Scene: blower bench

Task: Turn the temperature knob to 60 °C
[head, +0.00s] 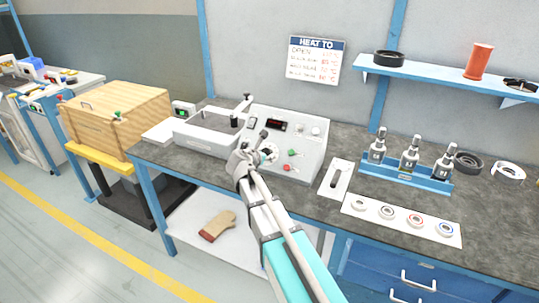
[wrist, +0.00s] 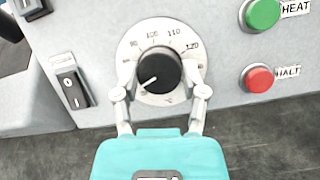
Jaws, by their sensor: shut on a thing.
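The temperature knob (wrist: 160,70) is black, on a round white dial (wrist: 160,27) on the front of the grey heater unit (head: 310,157). In the wrist view its white pointer line points down and to the left. The dial numbers 90, 100, 110 and 120 show along the top; the number by the pointer is too unclear to read. My gripper (wrist: 160,92) is shut on the knob, one finger on each side. In the head view my gripper (head: 251,160) is at the panel and partly hides the knob.
A green HEAT button (wrist: 262,14) and a red HALT button (wrist: 258,79) sit right of the dial, a black rocker switch (wrist: 72,88) left. A small display (head: 278,126) is above. A white mat (head: 336,178) with a black-handled tool lies right of the unit.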

